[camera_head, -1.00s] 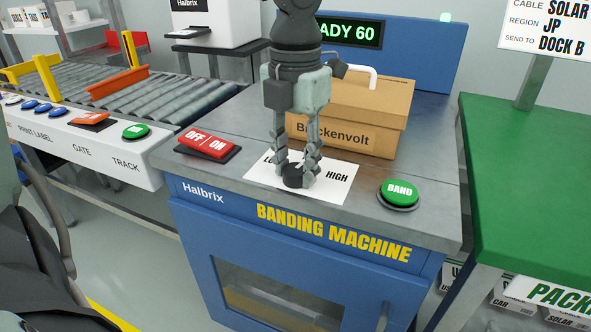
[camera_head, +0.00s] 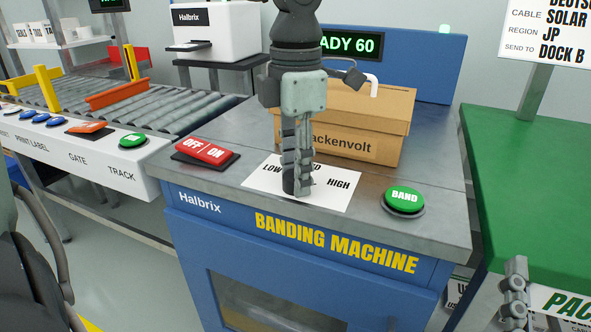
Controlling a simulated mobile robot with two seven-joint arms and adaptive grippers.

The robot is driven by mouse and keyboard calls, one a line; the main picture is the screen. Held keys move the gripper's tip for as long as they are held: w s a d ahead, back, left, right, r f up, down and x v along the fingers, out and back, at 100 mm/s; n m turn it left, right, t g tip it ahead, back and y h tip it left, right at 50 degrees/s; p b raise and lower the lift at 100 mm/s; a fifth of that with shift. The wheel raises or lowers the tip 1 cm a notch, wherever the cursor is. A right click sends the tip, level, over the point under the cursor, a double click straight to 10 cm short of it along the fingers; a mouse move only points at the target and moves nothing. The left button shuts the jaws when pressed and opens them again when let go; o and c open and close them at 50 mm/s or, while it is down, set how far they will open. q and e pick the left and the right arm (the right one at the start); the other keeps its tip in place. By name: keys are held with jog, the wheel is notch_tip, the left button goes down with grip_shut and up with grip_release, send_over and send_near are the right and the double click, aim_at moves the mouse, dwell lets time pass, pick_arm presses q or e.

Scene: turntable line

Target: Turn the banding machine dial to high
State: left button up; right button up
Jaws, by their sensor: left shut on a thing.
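The banding machine (camera_head: 330,243) is a blue cabinet with a grey metal top. On its top lies a white label (camera_head: 338,193) where "LOW" and "HIGH" can be read; the middle word is mostly covered. My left gripper (camera_head: 297,190) points straight down over the label, seen edge-on, and is shut on the dial. The dial is almost wholly hidden behind the fingers, so its pointer setting cannot be read. My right gripper (camera_head: 514,295) shows only in part at the lower right, away from the machine; its jaws cannot be judged.
A red OFF/ON switch (camera_head: 205,152) lies left of the label, a green BAND button (camera_head: 404,198) right. A cardboard box (camera_head: 385,118) stands close behind my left gripper. The display reads "ADY 60". A green table (camera_head: 530,190) is at the right, a roller conveyor (camera_head: 170,100) left.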

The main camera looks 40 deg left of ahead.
dwell(0.3)
pick_arm(q)
jog(key=o, duration=1.2)
jog(key=shift+c, duration=0.2)
notch_tip(320, 180, up, 12)
